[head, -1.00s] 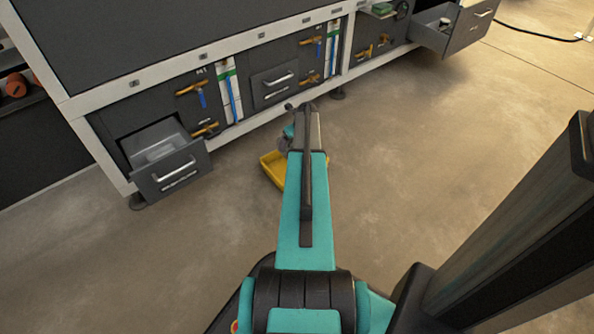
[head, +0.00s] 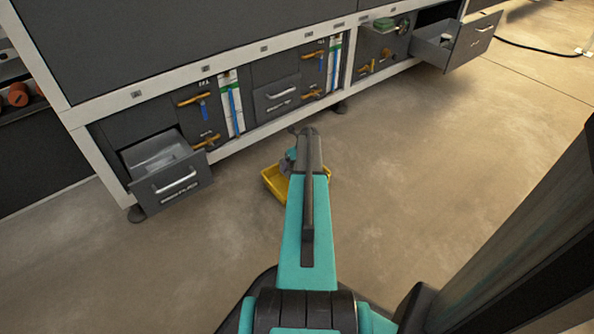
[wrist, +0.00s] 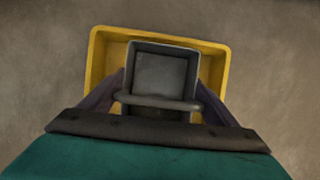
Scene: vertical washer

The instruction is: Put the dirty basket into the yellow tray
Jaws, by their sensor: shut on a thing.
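The yellow tray (head: 270,182) is on the floor in front of the washer, partly hidden behind my arm in the head view. The wrist view shows its rim (wrist: 95,65) around a grey square basket (wrist: 164,74) with a bar handle. My gripper (wrist: 160,103) has its fingers on either side of the basket near the handle and is shut on it. The basket is over the tray's area, towards its right half. I cannot tell whether it touches the tray floor. In the head view the gripper is mostly hidden by my arm.
The washer's dark panels with yellow-handled valves (head: 194,98) stand behind the tray. An open drawer (head: 172,185) juts out at left, and another (head: 470,42) at the far right. A black cable (head: 540,48) lies at the far right. The floor right of the tray is clear.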

